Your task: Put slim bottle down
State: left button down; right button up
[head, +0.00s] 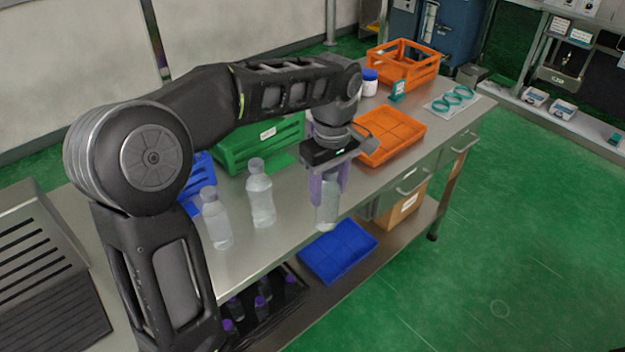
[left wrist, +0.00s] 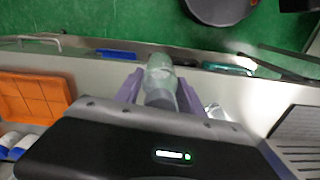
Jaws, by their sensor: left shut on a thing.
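The slim bottle (head: 327,205) is clear and upright between the purple fingers of my left gripper (head: 329,182), near the table's front edge. In the left wrist view the bottle (left wrist: 160,78) shows between both fingers of the left gripper (left wrist: 159,88), which is shut on it. Its base is close to the steel tabletop; I cannot tell whether it touches. Two other clear bottles stand upright to the left, one nearer (head: 216,220) and one farther (head: 261,194). My right gripper is in neither view.
A green crate (head: 232,150) and a blue bin (head: 203,170) stand behind the bottles. An orange tray (head: 391,138), an orange crate (head: 428,66) and a white jar (head: 369,84) are farther right. A blue tray (head: 338,250) lies on the lower shelf. Bare tabletop (head: 285,236) lies left of the held bottle.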

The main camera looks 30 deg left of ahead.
pick_arm(q)
jog(key=w+d+f+m, duration=0.5)
jog(key=d+f+m, duration=0.3)
jog(key=m, duration=0.5)
jog(key=shift+d+f, duration=0.3)
jog(key=shift+f, duration=0.45)
jog(key=shift+w, duration=0.1)
